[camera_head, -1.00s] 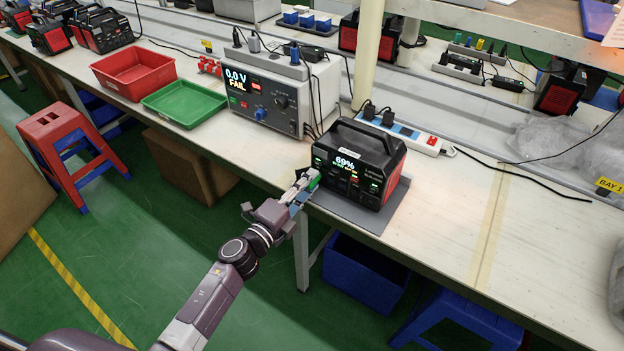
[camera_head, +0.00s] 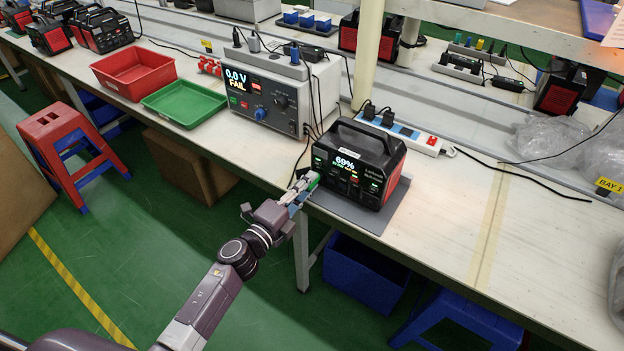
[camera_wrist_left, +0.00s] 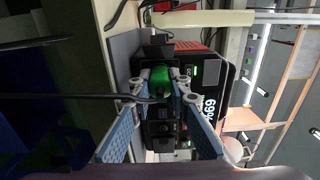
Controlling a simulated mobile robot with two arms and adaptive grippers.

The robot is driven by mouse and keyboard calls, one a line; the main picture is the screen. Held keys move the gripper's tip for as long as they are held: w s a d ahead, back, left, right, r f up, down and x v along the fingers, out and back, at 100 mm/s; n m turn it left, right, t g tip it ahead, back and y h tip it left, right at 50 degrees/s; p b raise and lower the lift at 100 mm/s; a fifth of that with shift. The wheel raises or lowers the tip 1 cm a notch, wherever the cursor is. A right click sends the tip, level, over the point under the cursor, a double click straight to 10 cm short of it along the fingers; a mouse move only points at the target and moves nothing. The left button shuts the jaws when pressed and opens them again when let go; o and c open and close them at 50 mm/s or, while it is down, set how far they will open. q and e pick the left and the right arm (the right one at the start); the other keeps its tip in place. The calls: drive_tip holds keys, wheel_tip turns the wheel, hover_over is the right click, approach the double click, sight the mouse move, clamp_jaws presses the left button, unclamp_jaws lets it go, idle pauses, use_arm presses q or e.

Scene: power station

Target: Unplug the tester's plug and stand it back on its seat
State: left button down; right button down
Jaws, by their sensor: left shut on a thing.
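The tester (camera_head: 280,92) stands on the bench, its display reading 0.0 V FAIL. Dark, grey and blue plugs stand along its top; I cannot tell which spot is the green plug's seat. A black and red power station (camera_head: 362,160), reading 69%, sits on a grey mat (camera_head: 345,212). My left gripper (camera_head: 307,183) is at its lower left front, shut on the green plug (camera_wrist_left: 158,80). In the left wrist view the fingers (camera_wrist_left: 166,88) flank the plug, and a black cable runs off left. I cannot tell whether the plug is still in the socket. My right gripper is not in view.
A power strip (camera_head: 408,134) with black plugs lies behind the station. Red (camera_head: 133,72) and green (camera_head: 185,102) trays stand left of the tester. The bench right of the station is mostly clear. A blue crate (camera_head: 365,272) is under the bench.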

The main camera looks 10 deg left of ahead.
use_arm(q)
drive_tip(key=shift+s, duration=0.15)
drive_tip(key=shift+v, duration=1.8)
drive_tip(key=shift+a, duration=0.1)
